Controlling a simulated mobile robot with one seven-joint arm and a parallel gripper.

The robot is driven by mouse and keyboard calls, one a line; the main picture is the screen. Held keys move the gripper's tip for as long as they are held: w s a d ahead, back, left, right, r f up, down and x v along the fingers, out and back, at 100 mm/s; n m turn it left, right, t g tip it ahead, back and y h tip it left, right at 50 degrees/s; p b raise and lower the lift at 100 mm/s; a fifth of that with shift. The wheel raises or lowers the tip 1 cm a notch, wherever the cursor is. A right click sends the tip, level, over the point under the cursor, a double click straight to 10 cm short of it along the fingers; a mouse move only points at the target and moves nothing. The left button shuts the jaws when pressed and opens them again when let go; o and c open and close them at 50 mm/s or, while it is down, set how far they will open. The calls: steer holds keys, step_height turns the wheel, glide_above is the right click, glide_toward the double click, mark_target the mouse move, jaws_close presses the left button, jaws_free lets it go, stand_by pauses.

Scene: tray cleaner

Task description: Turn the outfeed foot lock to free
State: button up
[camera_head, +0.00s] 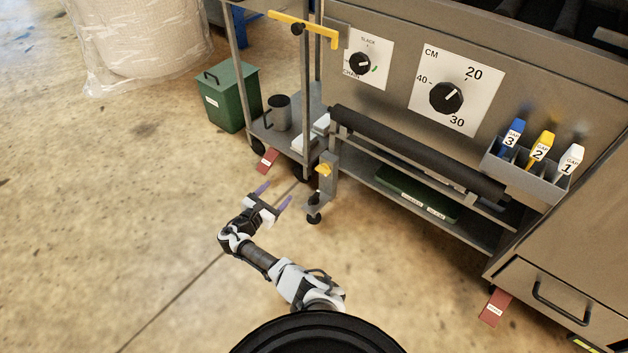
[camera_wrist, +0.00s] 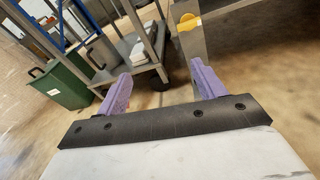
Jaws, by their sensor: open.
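A yellow knob (camera_head: 323,170) sits on a grey upright foot post (camera_head: 328,182) above a caster, at the left end of the machine's roller frame. It looks like the foot lock, but I see no readable label on it. The knob also shows at the top of the wrist view (camera_wrist: 188,21), ahead of the right finger. My gripper (camera_head: 276,194) is open and empty, low over the floor, left of the post and apart from it. In the wrist view its two purple fingers (camera_wrist: 160,78) stand apart with nothing between them.
A cart with a grey mug (camera_head: 279,112) stands behind the post, with a red tag or pedal (camera_head: 266,160) at its foot. A green bin (camera_head: 229,97) is at its left. A black roller (camera_head: 415,150) spans right of the post.

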steer(key=d+f+h, duration=0.2)
steer(key=d, duration=0.3)
steer(key=b, duration=0.6)
glide_toward(323, 170)
steer(key=shift+n, duration=0.3)
steer(key=x, duration=0.4)
steer(key=f+x, duration=0.1)
steer(key=x, duration=0.1)
steer(key=shift+w+d, duration=0.1)
steer(key=shift+w, duration=0.3)
steer(key=shift+w+d+r, duration=0.2)
steer(key=shift+w+d, duration=0.2)
steer(key=shift+w, duration=0.2)
steer(key=shift+c, duration=0.3)
steer(key=c, duration=0.9)
steer(key=shift+c, duration=0.2)
